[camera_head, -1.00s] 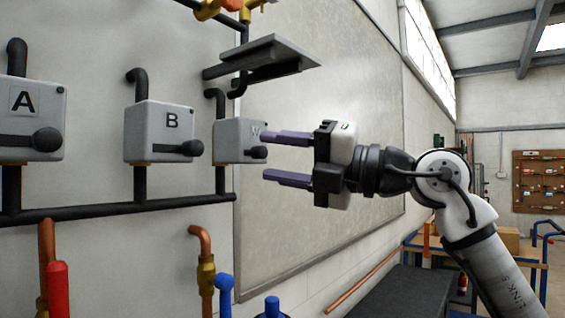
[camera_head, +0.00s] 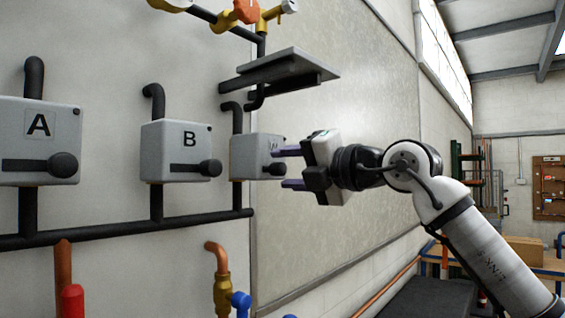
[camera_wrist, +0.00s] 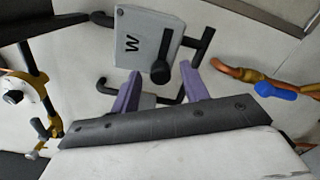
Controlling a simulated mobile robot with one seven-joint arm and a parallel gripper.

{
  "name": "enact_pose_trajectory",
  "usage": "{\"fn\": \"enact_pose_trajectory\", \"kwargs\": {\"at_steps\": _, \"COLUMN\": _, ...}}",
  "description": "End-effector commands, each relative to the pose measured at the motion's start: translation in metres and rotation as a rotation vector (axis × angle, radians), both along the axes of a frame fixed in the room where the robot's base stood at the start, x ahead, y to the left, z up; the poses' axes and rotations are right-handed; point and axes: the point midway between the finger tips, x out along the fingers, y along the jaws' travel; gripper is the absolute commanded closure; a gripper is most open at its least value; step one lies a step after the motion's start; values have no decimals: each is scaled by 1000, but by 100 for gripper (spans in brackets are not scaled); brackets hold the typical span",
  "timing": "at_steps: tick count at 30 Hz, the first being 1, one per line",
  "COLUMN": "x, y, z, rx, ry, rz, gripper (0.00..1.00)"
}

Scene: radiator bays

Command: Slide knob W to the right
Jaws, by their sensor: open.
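Knob W (camera_head: 275,170) is a dark round knob near the right end of the slot on a grey box marked W (camera_head: 252,158). The box also shows in the wrist view (camera_wrist: 143,42), turned sideways, with the knob (camera_wrist: 160,72) at the lower end of its dark slot. My gripper (camera_head: 284,169) is open at the right of box W, one purple finger above knob height and one below. In the wrist view the fingers (camera_wrist: 160,76) stand on either side of the knob. I cannot tell whether they touch it.
Similar boxes B (camera_head: 180,150) and A (camera_head: 38,135) with knobs stand to the left. A dark shelf (camera_head: 285,68) juts out above box W. A black pipe (camera_head: 120,230) runs below the boxes. The wall panel to the right is bare.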

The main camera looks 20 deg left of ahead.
Motion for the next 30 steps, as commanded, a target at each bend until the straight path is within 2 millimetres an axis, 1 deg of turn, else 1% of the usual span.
{"fn": "enact_pose_trajectory", "kwargs": {"at_steps": 1, "x": 2, "y": 6, "z": 1, "rx": 0, "ry": 1, "rz": 2, "gripper": 55}}
{"fn": "enact_pose_trajectory", "kwargs": {"at_steps": 6, "x": 6, "y": 16, "z": 1, "rx": 1, "ry": 1, "rz": 0, "gripper": 55}}
{"fn": "enact_pose_trajectory", "kwargs": {"at_steps": 14, "x": 7, "y": 17, "z": 0, "rx": 1, "ry": 1, "rz": 0, "gripper": 55}}
{"fn": "enact_pose_trajectory", "kwargs": {"at_steps": 15, "x": 7, "y": 17, "z": 0, "rx": 1, "ry": 1, "rz": 0, "gripper": 56}}
{"fn": "enact_pose_trajectory", "kwargs": {"at_steps": 25, "x": 7, "y": 17, "z": 0, "rx": 0, "ry": 1, "rz": 0, "gripper": 100}}
{"fn": "enact_pose_trajectory", "kwargs": {"at_steps": 30, "x": 7, "y": 17, "z": 0, "rx": 0, "ry": 1, "rz": 0, "gripper": 100}}
